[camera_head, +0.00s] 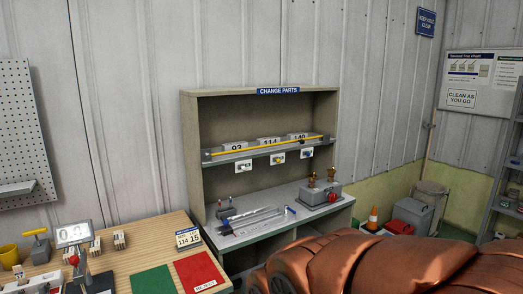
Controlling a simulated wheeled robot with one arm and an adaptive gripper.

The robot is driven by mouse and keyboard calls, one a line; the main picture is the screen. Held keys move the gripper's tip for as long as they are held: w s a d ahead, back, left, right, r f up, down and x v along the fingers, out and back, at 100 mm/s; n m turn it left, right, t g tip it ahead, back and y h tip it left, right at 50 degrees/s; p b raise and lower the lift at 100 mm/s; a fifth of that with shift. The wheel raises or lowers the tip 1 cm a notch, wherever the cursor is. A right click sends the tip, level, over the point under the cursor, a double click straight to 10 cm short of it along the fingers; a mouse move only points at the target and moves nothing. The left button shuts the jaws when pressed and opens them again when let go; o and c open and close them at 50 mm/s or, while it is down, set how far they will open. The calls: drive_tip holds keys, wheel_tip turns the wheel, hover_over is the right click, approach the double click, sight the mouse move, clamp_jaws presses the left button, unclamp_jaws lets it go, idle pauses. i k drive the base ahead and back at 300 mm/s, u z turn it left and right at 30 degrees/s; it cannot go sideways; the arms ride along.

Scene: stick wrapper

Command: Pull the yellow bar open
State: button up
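The yellow bar (265,147) is a thin rod running across the front of the middle shelf of the "CHANGE PARTS" cabinet (190,150). It spans nearly the full shelf width, in front of blocks marked 93, 114 and 140 (299,136). A small dark part shows near its right end; I cannot make out its shape. My gripper is not in view, so its state and its distance from the bar cannot be seen.
The cabinet's lower counter holds a grey tray (250,222) and a grey box with brass-coloured tops (320,194). A wooden bench (140,256) with red and green mats stands at front left. An orange cone (373,218) and bins stand right.

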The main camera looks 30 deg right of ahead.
sight(302, 142)
drive_tip(key=z, duration=1.05)
drive_tip(key=i, duration=1.4)
drive_tip(key=u, duration=0.7)
